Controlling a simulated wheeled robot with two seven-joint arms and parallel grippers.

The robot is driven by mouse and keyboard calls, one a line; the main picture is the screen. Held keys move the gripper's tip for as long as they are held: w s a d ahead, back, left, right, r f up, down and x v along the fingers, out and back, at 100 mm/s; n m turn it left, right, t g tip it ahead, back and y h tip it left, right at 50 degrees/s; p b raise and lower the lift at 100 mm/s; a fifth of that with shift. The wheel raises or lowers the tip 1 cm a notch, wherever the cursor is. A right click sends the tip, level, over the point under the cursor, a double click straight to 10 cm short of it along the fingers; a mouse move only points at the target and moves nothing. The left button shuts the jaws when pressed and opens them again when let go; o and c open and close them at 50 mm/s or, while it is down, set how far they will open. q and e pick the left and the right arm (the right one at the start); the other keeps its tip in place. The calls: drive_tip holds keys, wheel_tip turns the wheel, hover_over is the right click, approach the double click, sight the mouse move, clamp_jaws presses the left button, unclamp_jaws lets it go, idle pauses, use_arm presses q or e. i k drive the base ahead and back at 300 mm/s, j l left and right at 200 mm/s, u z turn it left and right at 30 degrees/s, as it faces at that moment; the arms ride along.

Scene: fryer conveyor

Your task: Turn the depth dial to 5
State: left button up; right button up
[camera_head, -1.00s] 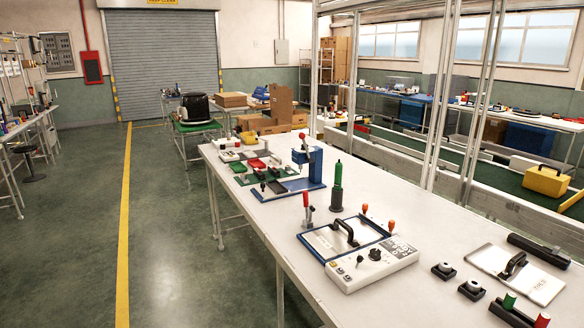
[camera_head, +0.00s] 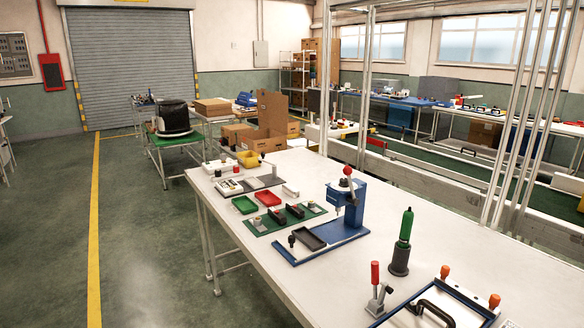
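No dial marked as a depth dial can be made out. A blue bench press (camera_head: 350,203) with a red ball knob (camera_head: 347,171) on top stands on the white table (camera_head: 300,166). A black tray (camera_head: 307,238) lies on its blue base frame at the left. Any scale or number on the press is too small to read. A framed fixture (camera_head: 447,297) with a black handle (camera_head: 427,311) is cut off at the bottom right edge. Neither of my grippers is in view.
A green mat (camera_head: 277,219) with small parts, a red tray (camera_head: 268,198) and a yellow bin (camera_head: 249,158) are farther left. Open floor (camera_head: 150,250) lies left of the table.

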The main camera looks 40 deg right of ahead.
sight(344, 184)
drive_tip(key=i+j+z, duration=0.1)
drive_tip(key=i+z, duration=0.2)
drive_tip(key=i, duration=0.15)
drive_tip(key=i+j+z, duration=0.3)
drive_tip(key=i, duration=0.2)
drive_tip(key=i+j+z, duration=0.3)
drive_tip(key=i, duration=0.15)
drive_tip(key=l, duration=0.1)
